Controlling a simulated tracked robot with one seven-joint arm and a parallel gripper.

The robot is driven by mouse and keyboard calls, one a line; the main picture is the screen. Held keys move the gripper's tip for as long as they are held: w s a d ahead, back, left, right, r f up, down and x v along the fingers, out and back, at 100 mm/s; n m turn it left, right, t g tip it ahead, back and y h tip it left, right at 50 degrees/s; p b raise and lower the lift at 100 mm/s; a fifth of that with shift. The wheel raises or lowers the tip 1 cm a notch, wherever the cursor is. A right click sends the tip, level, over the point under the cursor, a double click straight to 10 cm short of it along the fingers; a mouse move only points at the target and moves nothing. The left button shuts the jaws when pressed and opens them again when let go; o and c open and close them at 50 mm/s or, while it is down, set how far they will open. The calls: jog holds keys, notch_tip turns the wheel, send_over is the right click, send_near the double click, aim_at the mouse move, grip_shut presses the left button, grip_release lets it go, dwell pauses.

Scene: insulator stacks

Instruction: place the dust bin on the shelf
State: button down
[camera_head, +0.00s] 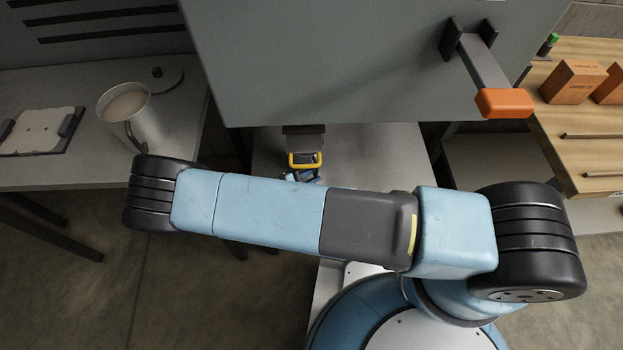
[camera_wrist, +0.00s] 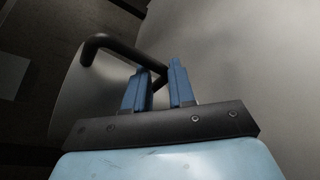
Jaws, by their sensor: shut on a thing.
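The dust bin (camera_head: 116,122) looks like a pale metal pail with a dark handle. In the head view it is at the left, over the grey tabletop, mouth up and slightly tilted. I cannot tell there whether it touches the table. In the wrist view the bin's curved metal side (camera_wrist: 77,95) is at the left, and its bent black handle runs between the blue fingers. My gripper (camera_wrist: 158,85) is shut on that handle. In the head view my arm hides the gripper. Which surface is the shelf is not clear.
A large grey panel (camera_head: 330,60) with an orange-ended handle (camera_head: 504,103) fills the middle. A wooden counter (camera_head: 555,122) with orange boxes (camera_head: 572,82) stands right.

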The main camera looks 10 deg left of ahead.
jog(key=shift+f, duration=0.95)
jog(key=shift+f, duration=0.1)
jog(key=c, duration=0.9)
grip_release()
jog(key=shift+c, duration=0.2)
jog(key=v, duration=1.2)
